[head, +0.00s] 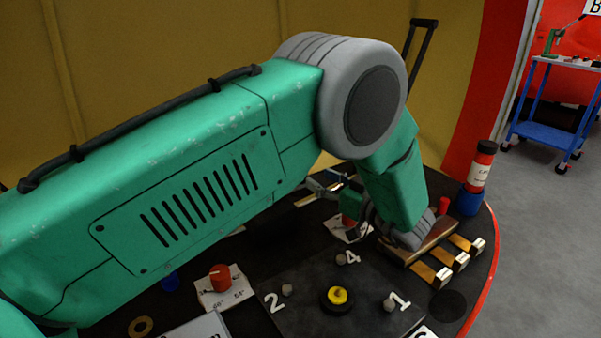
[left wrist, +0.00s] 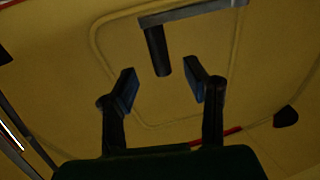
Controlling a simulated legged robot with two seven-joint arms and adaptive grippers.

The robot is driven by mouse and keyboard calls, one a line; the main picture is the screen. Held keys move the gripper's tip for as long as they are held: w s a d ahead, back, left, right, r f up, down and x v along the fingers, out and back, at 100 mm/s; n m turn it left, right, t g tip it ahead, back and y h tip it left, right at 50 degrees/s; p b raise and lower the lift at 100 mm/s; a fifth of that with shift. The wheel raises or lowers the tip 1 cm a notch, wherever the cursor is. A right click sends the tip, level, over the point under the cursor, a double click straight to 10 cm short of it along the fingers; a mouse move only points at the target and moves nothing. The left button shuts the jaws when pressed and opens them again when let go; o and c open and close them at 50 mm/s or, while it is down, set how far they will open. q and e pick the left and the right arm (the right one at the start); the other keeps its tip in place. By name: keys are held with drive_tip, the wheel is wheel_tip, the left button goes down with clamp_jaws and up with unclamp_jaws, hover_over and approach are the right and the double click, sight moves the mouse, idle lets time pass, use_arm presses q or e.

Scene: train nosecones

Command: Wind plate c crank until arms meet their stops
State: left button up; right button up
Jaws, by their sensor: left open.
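My left gripper (left wrist: 160,84) is open in the left wrist view, its two blue-padded fingers apart. A black cylindrical grip (left wrist: 158,50) on a grey bar (left wrist: 195,14), which looks like a crank, shows just beyond and between the fingertips, with no contact visible. A dark plate (head: 310,318) with numbers 1, 2 and 4 carries a yellow-centred knob (head: 338,296). Which part is plate c is unclear. My right gripper is not seen.
A red knob (head: 220,277) on a marked card stands left of the dark plate. Brass-coloured bars (head: 462,261) and a red-and-black canister (head: 481,168) are at the table's right. A yellow wall (head: 170,35) rises behind. A blue cart (head: 552,110) stands on the grey floor beyond.

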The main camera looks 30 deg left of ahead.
sight(304, 182)
use_arm(q)
drive_tip(key=b+x, duration=0.1)
drive_tip(key=x, duration=0.5)
drive_tip(key=shift+w+a+r, duration=0.1)
drive_tip(key=shift+w+r, duration=0.05)
drive_tip(key=shift+w, duration=0.05)
drive_tip(key=shift+a, duration=0.35)
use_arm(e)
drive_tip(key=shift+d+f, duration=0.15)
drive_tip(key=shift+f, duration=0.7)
use_arm(q)
drive_tip(key=shift+d, duration=0.15)
clamp_jaws()
drive_tip(key=shift+d, duration=0.1)
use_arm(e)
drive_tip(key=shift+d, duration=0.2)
